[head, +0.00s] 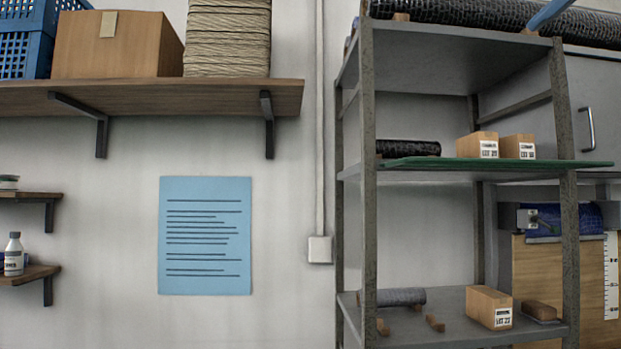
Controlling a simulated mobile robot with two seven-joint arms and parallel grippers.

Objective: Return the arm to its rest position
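Neither of my grippers shows in the head view, and no part of either arm can be made out. The view faces a wall with a metal shelf rack (368,200) at the right. No tray panel can be identified with certainty. A thin green sheet (540,163) lies on the rack's middle shelf and sticks out past its right post.
A wooden wall shelf (200,97) at upper left holds a blue crate (22,40), a cardboard box (120,55) and a coiled bundle (228,38). Small boxes (489,307) and dark rolls (392,297) sit on the rack. A blue notice (205,236) hangs on the wall.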

